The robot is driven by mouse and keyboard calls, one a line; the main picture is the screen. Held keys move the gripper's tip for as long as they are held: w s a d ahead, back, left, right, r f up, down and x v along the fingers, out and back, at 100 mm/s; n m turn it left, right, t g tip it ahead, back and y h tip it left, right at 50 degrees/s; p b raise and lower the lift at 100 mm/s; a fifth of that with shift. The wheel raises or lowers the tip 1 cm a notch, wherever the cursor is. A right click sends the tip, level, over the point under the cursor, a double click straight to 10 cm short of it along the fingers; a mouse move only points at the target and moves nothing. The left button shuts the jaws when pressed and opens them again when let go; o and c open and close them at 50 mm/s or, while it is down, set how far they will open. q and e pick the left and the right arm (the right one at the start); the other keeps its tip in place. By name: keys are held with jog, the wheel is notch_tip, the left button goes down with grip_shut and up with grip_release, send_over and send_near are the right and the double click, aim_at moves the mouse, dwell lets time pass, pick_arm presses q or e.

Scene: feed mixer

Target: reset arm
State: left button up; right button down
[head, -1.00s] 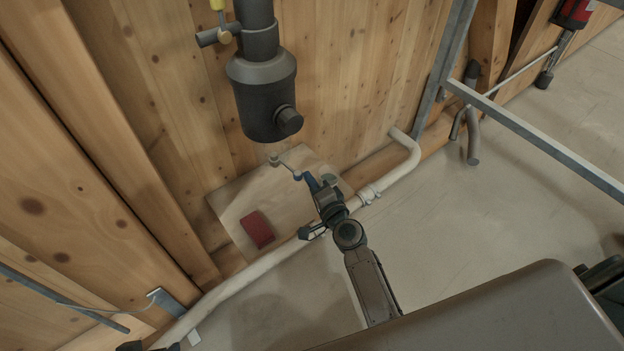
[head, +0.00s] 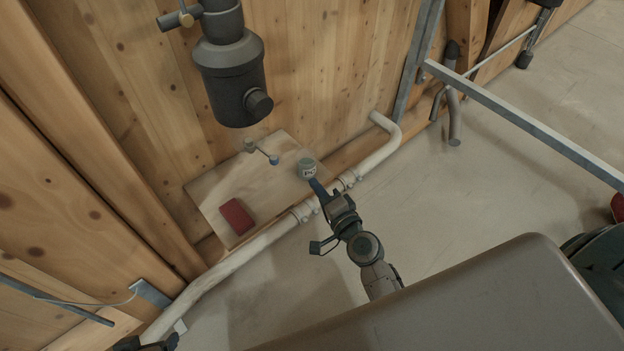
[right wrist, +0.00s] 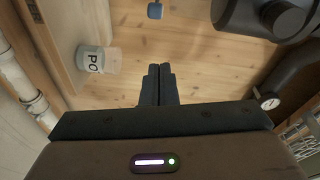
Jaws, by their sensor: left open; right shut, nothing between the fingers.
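My right gripper (head: 317,186) is shut and empty in front of the wall board, close to a small grey-green labelled jar (head: 307,167). In the right wrist view its fingers (right wrist: 158,85) are together with nothing between them, and the jar (right wrist: 90,60) is at the left. A small crank with a blue knob (head: 273,160) is on the board, apart from the gripper; the knob (right wrist: 155,10) also shows at the top of the right wrist view. My left gripper (head: 146,344) is open, mostly cut off at the lower left of the head view.
A wooden board (head: 212,190) bears a red block (head: 236,216). A dark canister (head: 228,85) hangs above it. A pale pipe (head: 260,245) runs along the wall foot. A metal rail (head: 530,125) crosses the right. Concrete floor (head: 440,200) is open between.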

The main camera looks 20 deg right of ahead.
jog(key=shift+s, duration=0.1)
dwell(0.5)
jog(key=s+a+f+n+g+y, duration=0.2)
jog(key=s+n+g, duration=0.4)
jog(key=s+n, duration=0.4)
jog(key=s+d+n+g+h, duration=0.45)
jog(key=s+d, duration=0.35)
jog(key=s, duration=0.3)
pick_arm(q)
jog(key=a+f+g+p, duration=0.25)
jog(key=f+p, duration=0.55)
jog(key=f, duration=0.8)
pick_arm(e)
jog(key=d+f+g+h, duration=0.1)
jog(key=d+f+g, duration=0.2)
jog(key=f, duration=1.4)
pick_arm(q)
jog(key=s+a+f+g+y+p, duration=0.1)
jog(key=s+f+p, duration=0.5)
jog(key=s+f, duration=0.7)
jog(key=shift+s+a+f+g+p, duration=0.2)
jog(key=shift+a+f+g+p, duration=0.3)
jog(key=shift+a, duration=0.7)
pick_arm(e)
jog(key=s+d+f+g, duration=0.2)
jog(key=s+d+f, duration=0.1)
jog(key=s+f, duration=1)
jog(key=shift+s+f+h, duration=0.35)
jog(key=shift+s+f, duration=0.05)
jog(key=shift+f, duration=0.05)
